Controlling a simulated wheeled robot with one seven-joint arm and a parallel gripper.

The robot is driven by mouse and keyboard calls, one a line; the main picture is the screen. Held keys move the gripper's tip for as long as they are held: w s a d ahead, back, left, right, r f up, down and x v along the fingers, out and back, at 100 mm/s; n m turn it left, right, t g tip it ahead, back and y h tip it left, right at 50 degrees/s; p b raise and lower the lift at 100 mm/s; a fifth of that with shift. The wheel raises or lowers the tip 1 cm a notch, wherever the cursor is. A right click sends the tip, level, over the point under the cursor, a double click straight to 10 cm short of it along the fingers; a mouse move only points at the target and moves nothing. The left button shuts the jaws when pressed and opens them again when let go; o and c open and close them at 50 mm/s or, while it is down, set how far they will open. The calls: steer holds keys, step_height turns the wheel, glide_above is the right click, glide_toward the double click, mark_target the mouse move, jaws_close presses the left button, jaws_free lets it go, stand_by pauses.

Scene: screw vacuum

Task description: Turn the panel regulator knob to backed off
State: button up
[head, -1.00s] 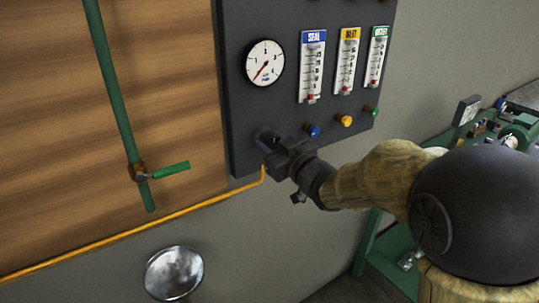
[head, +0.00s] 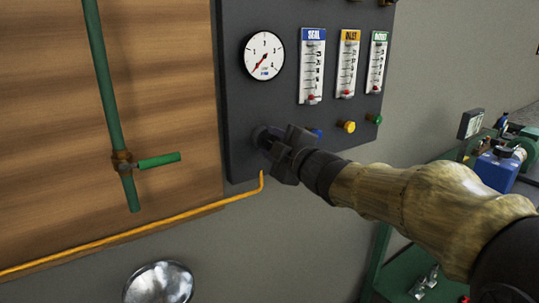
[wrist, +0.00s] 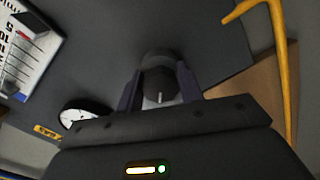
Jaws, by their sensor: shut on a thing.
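The regulator knob (head: 262,136) is a dark round knob low on the dark grey panel (head: 240,100), below the round white gauge (head: 264,55). My gripper (head: 272,143) is at the panel and shut on the knob, hiding part of it. In the wrist view the knob (wrist: 158,72) sits between my two fingers (wrist: 160,88), with a light mark on its face. The gauge needle points to the lower left. The gauge also shows partly in the wrist view (wrist: 84,112).
Three flowmeters, SEAL (head: 312,65), INLET (head: 347,62) and a green-topped one (head: 376,62), are right of the gauge, with coloured knobs below. A green pipe with a green-handled valve (head: 158,160) is at left. An orange tube (head: 150,228) runs below the panel.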

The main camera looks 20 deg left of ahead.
steer(key=n+b, duration=0.2)
steer(key=n, duration=0.1)
steer(key=shift+w+d+f+n+b, duration=0.1)
steer(key=shift+d+f+n+b, duration=0.05)
steer(key=shift+f+n+b, duration=0.2)
steer(key=n+b, duration=0.2)
steer(key=n, duration=0.2)
steer(key=shift+r+b, duration=0.1)
steer(key=shift+b, duration=0.25)
steer(key=shift+n, duration=0.25)
steer(key=o, duration=1)
steer(key=shift+r, duration=0.2)
steer(key=p+v, duration=0.1)
steer(key=v, duration=1.6)
steer(key=shift+s+p, duration=0.3)
steer(key=shift+p, duration=0.05)
steer(key=shift+w+d, duration=0.1)
